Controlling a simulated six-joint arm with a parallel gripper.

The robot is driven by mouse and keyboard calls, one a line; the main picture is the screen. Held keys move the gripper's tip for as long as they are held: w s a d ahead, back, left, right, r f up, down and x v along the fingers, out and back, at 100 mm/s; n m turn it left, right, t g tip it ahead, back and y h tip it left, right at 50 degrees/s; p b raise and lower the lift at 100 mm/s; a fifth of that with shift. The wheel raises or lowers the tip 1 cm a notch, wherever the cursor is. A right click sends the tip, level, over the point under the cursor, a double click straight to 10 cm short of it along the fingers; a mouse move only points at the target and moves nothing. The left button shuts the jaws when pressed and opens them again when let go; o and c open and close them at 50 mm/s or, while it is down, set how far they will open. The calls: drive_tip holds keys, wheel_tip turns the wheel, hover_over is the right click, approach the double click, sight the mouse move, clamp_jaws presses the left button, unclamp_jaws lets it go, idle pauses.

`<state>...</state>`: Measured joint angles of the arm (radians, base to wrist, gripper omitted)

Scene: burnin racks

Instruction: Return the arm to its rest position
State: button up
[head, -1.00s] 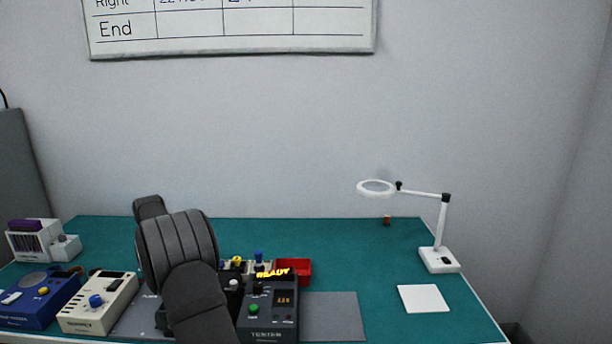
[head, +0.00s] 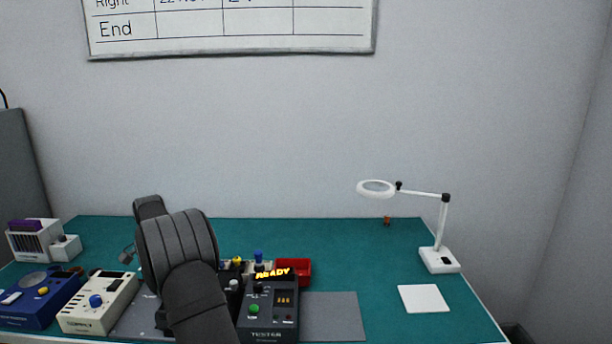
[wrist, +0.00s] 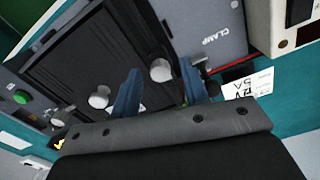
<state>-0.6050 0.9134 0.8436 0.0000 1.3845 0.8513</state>
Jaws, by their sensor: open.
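In the wrist view, my gripper (wrist: 158,92) is open, with its two blue fingers apart and nothing clear between them. In the head view my dark grey arm stands left of the middle of the bench and hides the gripper. The tester (head: 268,312), a dark box with a lit READY sign and a green button, stands just right of the arm.
A cream supply unit (head: 98,303) and a blue unit (head: 40,300) stand at the left. A red bin (head: 294,271) is behind the tester. A white magnifier lamp (head: 438,259) and a white pad (head: 424,298) are at the right. The green bench's back middle is clear.

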drive_tip(key=shift+m, duration=1.3)
drive_tip(key=o, duration=1.1)
drive_tip(key=shift+d+r, duration=0.2)
drive_tip(key=shift+o, duration=1)
drive_tip(key=s+d+r+m+t+y, duration=0.1)
drive_tip(key=d+r+m, duration=0.4)
drive_tip(key=d+r, duration=0.4)
drive_tip(key=shift+d+r+m+t, duration=0.15)
drive_tip(key=shift+d+m+t, duration=0.2)
drive_tip(key=shift+d, duration=0.7)
drive_tip(key=s+d+r+m+t+y, duration=0.1)
drive_tip(key=s+d+r+m, duration=0.2)
drive_tip(key=d, duration=0.3)
drive_tip(key=s+d+r+m+t, duration=0.1)
drive_tip(key=s+d+r+m, duration=0.2)
drive_tip(key=d, duration=0.2)
drive_tip(key=x, duration=0.9)
drive_tip(key=shift+w+f, duration=0.2)
drive_tip(key=shift+w, duration=0.25)
